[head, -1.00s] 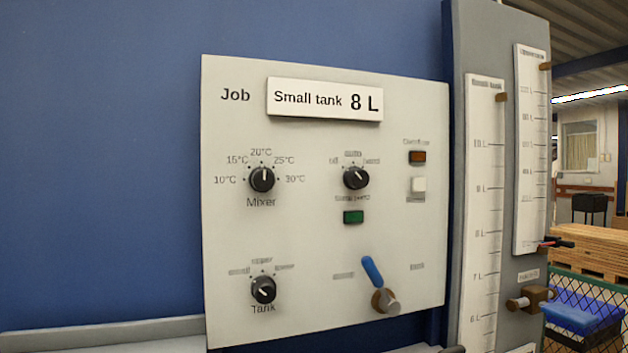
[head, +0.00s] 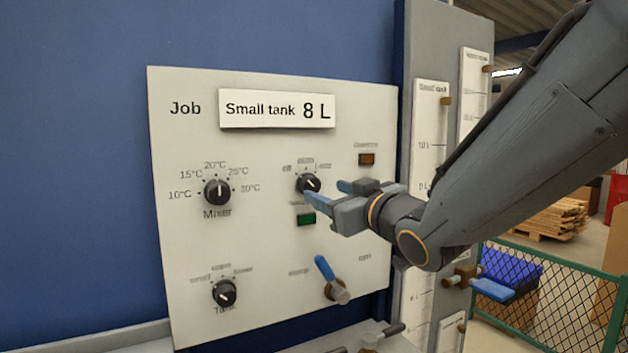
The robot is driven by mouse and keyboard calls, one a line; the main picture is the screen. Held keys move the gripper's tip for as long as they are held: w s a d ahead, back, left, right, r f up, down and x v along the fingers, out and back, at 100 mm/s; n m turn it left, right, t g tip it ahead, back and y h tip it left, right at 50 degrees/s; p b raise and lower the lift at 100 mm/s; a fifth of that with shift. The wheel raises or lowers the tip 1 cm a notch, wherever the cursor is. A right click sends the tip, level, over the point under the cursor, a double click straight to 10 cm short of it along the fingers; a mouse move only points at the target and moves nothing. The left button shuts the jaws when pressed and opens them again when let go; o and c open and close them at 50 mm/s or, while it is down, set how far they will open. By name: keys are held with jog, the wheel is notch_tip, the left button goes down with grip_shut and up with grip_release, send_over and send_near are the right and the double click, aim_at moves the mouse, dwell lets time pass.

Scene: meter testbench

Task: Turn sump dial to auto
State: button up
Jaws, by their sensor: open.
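The sump dial (head: 309,183) is a round black knob on the grey panel (head: 265,235), at its upper middle right. Small blurred labels arc above it; its white mark seems to slant towards the upper left. My gripper (head: 331,193) is open and empty, reaching in from the right. Its two blue-grey fingers point left at the panel. One fingertip overlaps the dial's lower right edge in the picture and the other is to the right of the dial. I cannot tell whether it touches. The caption below the dial is partly hidden.
A green button (head: 306,220) is just below the dial, and an amber one (head: 367,160) is to its right. The Mixer dial (head: 217,192), Tank dial (head: 224,293) and blue-handled lever (head: 325,268) are also on the panel. Gauge columns (head: 431,110) stand right of the panel.

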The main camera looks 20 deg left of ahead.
aim_at(314, 187)
jog(key=shift+p+x, duration=1.3)
jog(key=shift+x, duration=2.45)
jog(key=shift+c, duration=0.2)
jog(key=c, duration=1)
